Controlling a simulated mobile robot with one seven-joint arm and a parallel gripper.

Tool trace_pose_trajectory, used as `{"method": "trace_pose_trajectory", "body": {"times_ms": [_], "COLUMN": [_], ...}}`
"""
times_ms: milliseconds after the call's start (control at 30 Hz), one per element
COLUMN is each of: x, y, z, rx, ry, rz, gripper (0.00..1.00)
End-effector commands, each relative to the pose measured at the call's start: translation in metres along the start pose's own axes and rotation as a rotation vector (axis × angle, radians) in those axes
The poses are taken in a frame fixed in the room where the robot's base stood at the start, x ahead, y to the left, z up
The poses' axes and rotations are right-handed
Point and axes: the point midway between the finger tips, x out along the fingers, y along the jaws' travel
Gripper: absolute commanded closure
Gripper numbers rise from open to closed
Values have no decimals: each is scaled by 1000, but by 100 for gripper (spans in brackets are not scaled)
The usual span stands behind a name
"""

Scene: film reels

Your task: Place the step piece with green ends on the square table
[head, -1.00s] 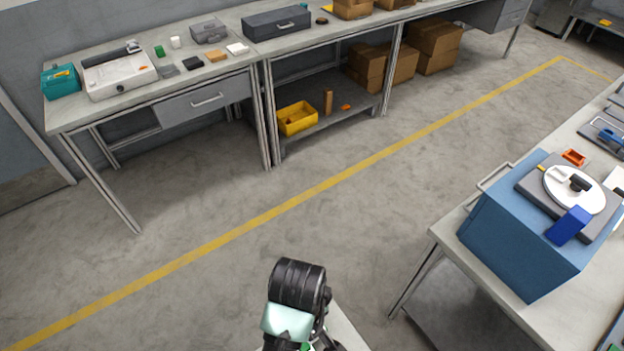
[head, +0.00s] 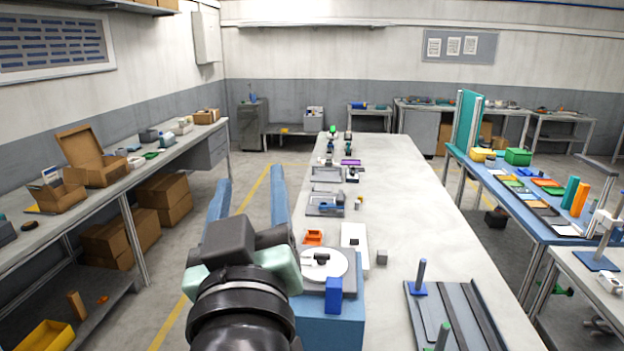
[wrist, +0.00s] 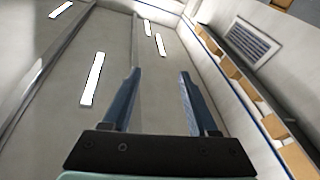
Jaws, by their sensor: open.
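My gripper (head: 250,178) stands raised at the lower left of the head view, its two blue fingers pointing up and apart, with nothing between them. In the wrist view my gripper (wrist: 160,74) is open and empty, facing the ceiling lights and upper walls. I cannot pick out a step piece with green ends for certain. A grey tray with dark rails (head: 455,310) lies at the near end of the long bench, with a blue post (head: 420,277) and a green post (head: 441,337) by it. No clearly square table can be told.
The long pale bench (head: 410,220) runs away ahead. A blue box (head: 330,330) with a white disc (head: 324,264) on top stands close right of my arm. A blue-topped table (head: 520,215) stands at right, a shelf bench (head: 110,200) at left. Open floor lies between the benches.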

Motion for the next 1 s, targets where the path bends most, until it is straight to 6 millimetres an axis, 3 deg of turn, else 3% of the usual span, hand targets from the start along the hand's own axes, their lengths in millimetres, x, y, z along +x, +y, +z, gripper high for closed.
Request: {"method": "trace_pose_trajectory", "body": {"times_ms": [33, 100, 200, 300, 467, 667, 833, 1000], "x": [-8, -24, -49, -68, -78, -77, -79, -78], "y": [27, 56, 85, 100, 107, 106, 101, 102], "z": [-39, -84, -130, -156, -167, -166, -151, -154], "rx": [40, 91, 142, 169, 181, 180, 181, 180], "ry": [121, 272, 439, 541, 590, 586, 584, 584], "rz": [60, 124, 180, 208, 218, 217, 216, 215], "gripper": [41, 41, 41, 41, 41, 41, 41, 41]}}
